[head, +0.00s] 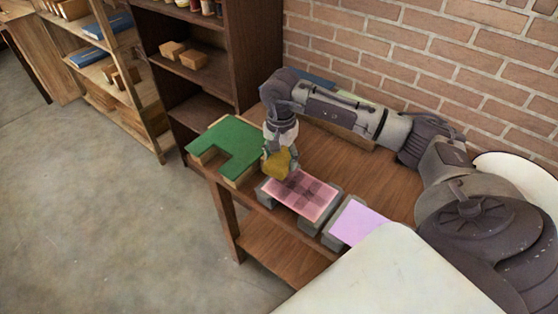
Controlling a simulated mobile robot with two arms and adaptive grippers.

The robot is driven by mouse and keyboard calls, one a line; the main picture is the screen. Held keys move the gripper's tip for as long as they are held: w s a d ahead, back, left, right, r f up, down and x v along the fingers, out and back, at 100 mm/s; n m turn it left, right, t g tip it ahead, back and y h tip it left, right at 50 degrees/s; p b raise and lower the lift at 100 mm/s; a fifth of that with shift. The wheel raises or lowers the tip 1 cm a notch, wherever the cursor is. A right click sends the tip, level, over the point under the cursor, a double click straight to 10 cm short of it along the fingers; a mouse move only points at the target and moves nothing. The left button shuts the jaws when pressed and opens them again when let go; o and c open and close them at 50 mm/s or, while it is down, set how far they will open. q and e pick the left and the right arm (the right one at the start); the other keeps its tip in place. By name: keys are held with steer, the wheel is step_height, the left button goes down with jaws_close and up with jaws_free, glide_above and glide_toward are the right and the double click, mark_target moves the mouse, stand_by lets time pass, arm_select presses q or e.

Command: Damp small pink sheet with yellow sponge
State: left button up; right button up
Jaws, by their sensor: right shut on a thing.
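The pink sheet (306,196) lies flat on grey supports near the table's front edge. It has a checkered pattern of darker and lighter pink patches. My right gripper (279,160) is shut on the yellow sponge (278,164) at the sheet's far left corner. The sponge is low, at or just above the sheet's edge; I cannot tell whether it touches. The gripper's fingers partly hide the sponge. My left gripper is not in view.
A green board (226,142) on wooden blocks stands left of the sponge. A lilac sheet (357,222) on grey supports lies to the right of the pink sheet. The wooden table (330,155) meets a brick wall behind. Shelves (205,70) stand at the back left.

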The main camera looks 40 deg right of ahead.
steer(key=shift+r+p, duration=0.35)
steer(key=shift+r, duration=0.6)
steer(key=shift+w+r+p, duration=0.15)
steer(key=shift+r+p, duration=0.25)
steer(key=shift+r, duration=0.8)
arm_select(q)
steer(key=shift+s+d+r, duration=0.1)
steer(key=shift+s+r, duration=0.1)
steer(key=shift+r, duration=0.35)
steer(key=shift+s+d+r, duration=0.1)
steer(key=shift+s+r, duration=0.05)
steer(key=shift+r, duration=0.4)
arm_select(e)
steer(key=shift+a, duration=0.1)
